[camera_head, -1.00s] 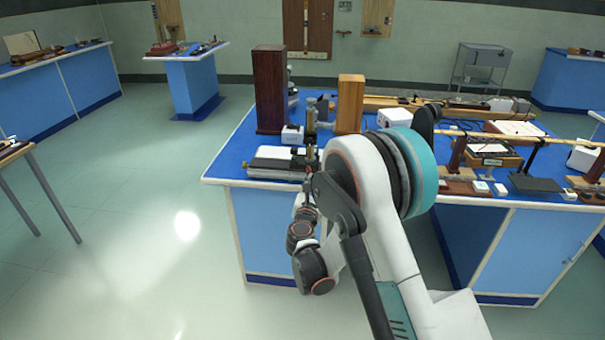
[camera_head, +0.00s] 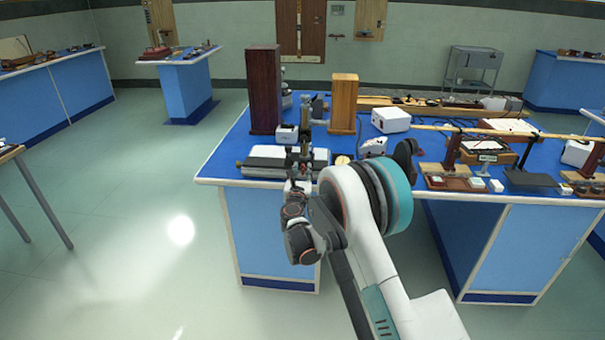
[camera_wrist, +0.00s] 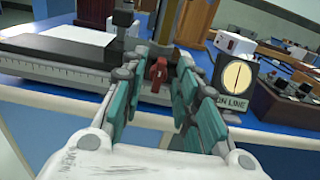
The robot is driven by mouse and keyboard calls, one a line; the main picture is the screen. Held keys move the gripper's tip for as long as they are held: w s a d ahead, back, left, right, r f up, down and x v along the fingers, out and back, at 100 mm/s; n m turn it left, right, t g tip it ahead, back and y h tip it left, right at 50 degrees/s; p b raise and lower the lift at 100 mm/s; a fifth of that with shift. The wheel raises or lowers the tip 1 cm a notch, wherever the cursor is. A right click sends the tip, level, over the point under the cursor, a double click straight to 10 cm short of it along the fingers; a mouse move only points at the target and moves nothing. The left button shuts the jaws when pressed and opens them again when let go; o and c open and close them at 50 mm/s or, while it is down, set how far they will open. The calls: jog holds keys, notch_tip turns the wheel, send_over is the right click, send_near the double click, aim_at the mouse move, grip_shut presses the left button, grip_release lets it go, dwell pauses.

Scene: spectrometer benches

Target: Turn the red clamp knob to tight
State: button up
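The red clamp knob (camera_wrist: 157,72) shows in the wrist view, on the front of a bench instrument with a long grey scaled rail (camera_wrist: 60,69). My gripper (camera_wrist: 160,62) is open, with one teal-padded finger on each side of the knob. The knob appears between the fingertips, with gaps visible; I cannot tell how deep it sits between them. In the head view my gripper (camera_head: 299,178) is at the front edge of the blue bench, beside the instrument (camera_head: 270,162).
A round dial (camera_wrist: 238,76) above an "ON LINE" label (camera_wrist: 233,103) stands close to the right finger. A dark wooden block (camera_head: 264,90) and a lighter one (camera_head: 343,104) stand behind the instrument. The floor left of the bench (camera_head: 130,230) is clear.

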aim_at(303, 169)
jog(key=shift+w, duration=1.2)
grip_shut()
